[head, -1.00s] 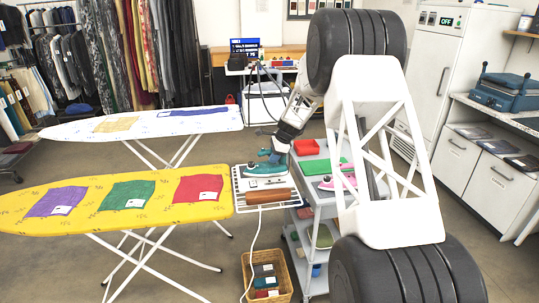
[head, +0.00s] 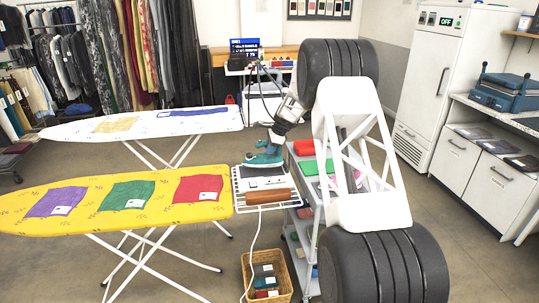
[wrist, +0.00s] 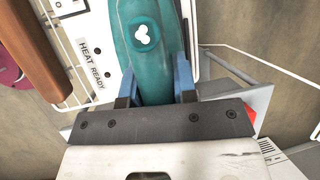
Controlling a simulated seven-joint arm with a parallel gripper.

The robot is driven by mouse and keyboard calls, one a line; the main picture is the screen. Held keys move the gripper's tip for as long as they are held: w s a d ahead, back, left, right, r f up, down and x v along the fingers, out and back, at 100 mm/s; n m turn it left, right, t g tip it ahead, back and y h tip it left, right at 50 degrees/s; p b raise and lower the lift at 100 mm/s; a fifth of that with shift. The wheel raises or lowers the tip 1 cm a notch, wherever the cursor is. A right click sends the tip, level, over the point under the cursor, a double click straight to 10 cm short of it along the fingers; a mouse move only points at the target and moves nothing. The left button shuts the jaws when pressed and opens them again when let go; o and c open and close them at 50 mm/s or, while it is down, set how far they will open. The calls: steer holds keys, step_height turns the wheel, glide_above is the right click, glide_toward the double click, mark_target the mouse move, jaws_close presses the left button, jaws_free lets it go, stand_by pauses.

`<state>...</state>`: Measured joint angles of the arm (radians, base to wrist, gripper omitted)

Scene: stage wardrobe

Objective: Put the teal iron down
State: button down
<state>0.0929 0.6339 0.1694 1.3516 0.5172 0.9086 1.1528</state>
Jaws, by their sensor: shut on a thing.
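The teal iron (head: 263,159) is in my gripper (head: 274,148), above the white wire rest (head: 238,204) at the right end of the yellow ironing board (head: 100,220). In the wrist view, blue fingers (wrist: 155,86) are closed on both sides of the teal iron (wrist: 145,50). The rest's plate shows below the iron in the head view. In the wrist view, a label (wrist: 91,64) reading HEAT READY lies beside the iron. The iron's underside is hidden, so I cannot tell its exact height.
A brown roll (head: 264,197) lies on the rest's near part. Purple (head: 55,202), green (head: 128,196) and red (head: 198,188) cloths lie on the yellow board. A cart holding a red bin (head: 304,147) stands right, partly behind my arm. A basket (head: 248,266) stands below.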

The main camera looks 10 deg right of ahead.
stand_by(0.3)
steer(key=shift+w, duration=0.5)
steer(key=shift+s+f, duration=0.1)
steer(key=shift+f, duration=1.65)
steer(key=shift+f, duration=0.1)
steer(key=c, duration=0.9)
jaws_free()
steer(key=shift+f, duration=0.1)
steer(key=v, duration=1.2)
